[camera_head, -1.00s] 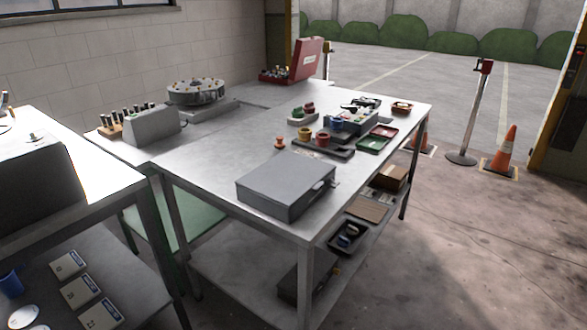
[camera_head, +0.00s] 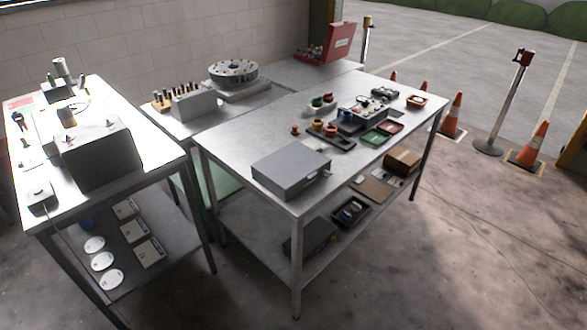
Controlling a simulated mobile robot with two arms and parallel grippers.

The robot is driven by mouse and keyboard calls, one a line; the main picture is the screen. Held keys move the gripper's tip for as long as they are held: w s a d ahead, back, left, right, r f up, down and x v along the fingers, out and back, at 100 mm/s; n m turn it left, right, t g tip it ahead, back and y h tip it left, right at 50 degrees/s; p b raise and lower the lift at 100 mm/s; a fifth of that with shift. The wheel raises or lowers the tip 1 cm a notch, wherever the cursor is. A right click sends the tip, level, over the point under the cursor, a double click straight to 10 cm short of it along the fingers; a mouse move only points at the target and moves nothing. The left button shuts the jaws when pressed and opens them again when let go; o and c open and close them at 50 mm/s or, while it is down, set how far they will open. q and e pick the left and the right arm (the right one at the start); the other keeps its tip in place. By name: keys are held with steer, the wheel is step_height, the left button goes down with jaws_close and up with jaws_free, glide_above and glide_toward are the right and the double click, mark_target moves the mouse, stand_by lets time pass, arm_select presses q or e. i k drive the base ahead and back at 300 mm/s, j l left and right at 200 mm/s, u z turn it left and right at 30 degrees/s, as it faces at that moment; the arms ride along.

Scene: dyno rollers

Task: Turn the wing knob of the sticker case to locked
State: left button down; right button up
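A flat grey case (camera_head: 290,168) lies closed on the near end of the large metal table (camera_head: 226,150). It looks like the sticker case, but no label is readable. A small dark detail shows at its right side; it is too small to tell whether it is the wing knob or how it is turned. Neither of my grippers shows in the head view.
A second table with a dark box (camera_head: 97,152) stands at left. Small coloured parts and trays (camera_head: 375,136) fill the large table's far right. Behind are a round carousel (camera_head: 233,72) and an open red case (camera_head: 338,42). Cones (camera_head: 530,143) and a post stand right; floor in front is clear.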

mark_target(325, 174)
steer(key=u, duration=0.35)
steer(key=i+l+u, duration=0.15)
steer(key=l+u, duration=0.45)
steer(key=l, duration=0.15)
steer(key=i+l+u, duration=0.1)
steer(key=l+u, duration=0.2)
steer(key=l, duration=0.15)
